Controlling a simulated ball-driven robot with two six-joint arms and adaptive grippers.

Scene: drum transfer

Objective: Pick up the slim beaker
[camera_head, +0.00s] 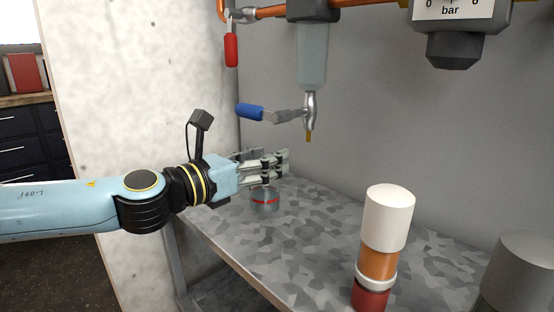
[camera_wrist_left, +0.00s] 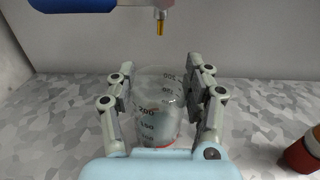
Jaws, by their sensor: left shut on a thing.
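The slim beaker (camera_wrist_left: 158,108) is clear, with dark volume marks and a red band near its base. In the left wrist view it stands between the two fingers of my left gripper (camera_wrist_left: 160,92), which is shut on it. In the head view my left gripper (camera_head: 275,163) reaches in from the left, and the beaker's lower part (camera_head: 266,200) shows below the fingers, at the speckled bench top. The fingers hide its upper part. I cannot tell whether its base touches the bench. My right gripper is not in view.
A tap with a blue handle (camera_head: 250,112) and a downward spout (camera_head: 309,134) hangs just behind and above the beaker. A white, orange and red cylinder (camera_head: 388,220) stands to the right, with a grey cylinder (camera_head: 522,275) at the right edge. The speckled bench (camera_head: 320,240) between is clear.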

